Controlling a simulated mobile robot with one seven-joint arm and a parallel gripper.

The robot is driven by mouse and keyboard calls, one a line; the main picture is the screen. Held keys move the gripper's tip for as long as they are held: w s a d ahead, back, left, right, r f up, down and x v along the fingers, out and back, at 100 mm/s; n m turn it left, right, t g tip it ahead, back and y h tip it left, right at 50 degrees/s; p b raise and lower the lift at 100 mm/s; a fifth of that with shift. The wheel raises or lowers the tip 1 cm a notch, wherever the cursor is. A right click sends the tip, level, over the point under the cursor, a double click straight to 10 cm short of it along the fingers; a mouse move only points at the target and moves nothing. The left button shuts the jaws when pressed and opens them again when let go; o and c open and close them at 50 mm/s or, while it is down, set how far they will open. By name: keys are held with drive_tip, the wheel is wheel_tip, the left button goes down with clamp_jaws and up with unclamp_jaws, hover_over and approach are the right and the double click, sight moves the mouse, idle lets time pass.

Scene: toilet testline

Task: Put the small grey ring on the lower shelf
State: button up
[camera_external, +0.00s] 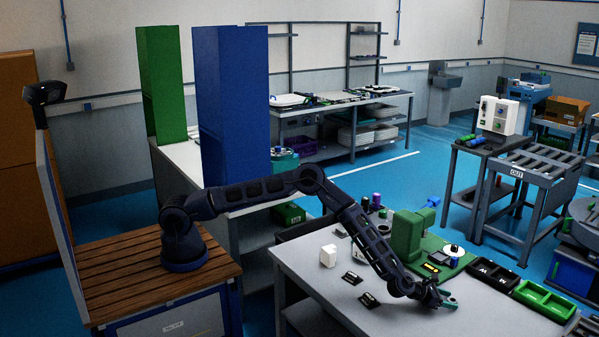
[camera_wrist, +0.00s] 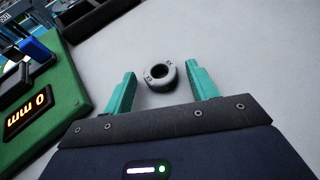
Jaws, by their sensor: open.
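The small grey ring (camera_wrist: 160,76) lies flat on the light grey tabletop in the wrist view, with dark marks on its rim. My gripper (camera_wrist: 160,82) is open, with its two teal fingers on either side of the ring, which sits between and slightly beyond the fingertips; no contact is clear. In the external view my gripper (camera_external: 445,302) is low over the front right of the grey table (camera_external: 330,270). I cannot make out the ring there. A lower shelf (camera_external: 308,318) partly shows under this table, mostly hidden by the top.
A green board (camera_wrist: 68,85) with a dark label lies left of the fingers. A green machine (camera_external: 408,237), a white block (camera_external: 328,256), small black labels (camera_external: 352,278) and black and green trays (camera_external: 545,300) are on the table. The tabletop right of the ring is clear.

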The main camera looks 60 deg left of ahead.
drive_tip(key=v, duration=1.2)
drive_tip(key=shift+r, duration=0.1)
drive_tip(key=w+a+r+m+g+h, duration=0.1)
drive_tip(key=a+r+m, duration=0.55)
drive_tip(key=r, duration=0.25)
drive_tip(key=w+a+r+m+g, duration=0.1)
drive_tip(key=w+a+r+m, duration=0.1)
drive_tip(key=a+r+m, duration=0.5)
drive_tip(key=s+a+r+m+g+y, duration=0.1)
drive_tip(key=s+a+r+m, duration=0.2)
drive_tip(key=a+r, duration=0.7)
drive_tip(key=s+a+r+m+y, duration=0.25)
drive_tip(key=a+r, duration=0.25)
drive_tip(key=a, duration=0.8)
drive_tip(key=s+a+r+m, duration=0.4)
drive_tip(key=s+a, duration=0.2)
drive_tip(key=a, duration=0.6)
drive_tip(key=s+a+m+g+y, duration=0.3)
drive_tip(key=s+a+m+y, duration=0.2)
drive_tip(key=s+a, duration=1.9)
drive_tip(key=s+m, duration=0.1)
drive_tip(key=s, duration=0.2)
drive_tip(key=shift+s+r, duration=0.25)
drive_tip(key=shift+s, duration=0.1)
drive_tip(key=shift+o, duration=0.5)
drive_tip(key=shift+s+a+f+g, duration=0.2)
drive_tip(key=shift+s+g, duration=0.1)
drive_tip(key=shift+s, duration=0.15)
drive_tip(key=shift+r, duration=0.1)
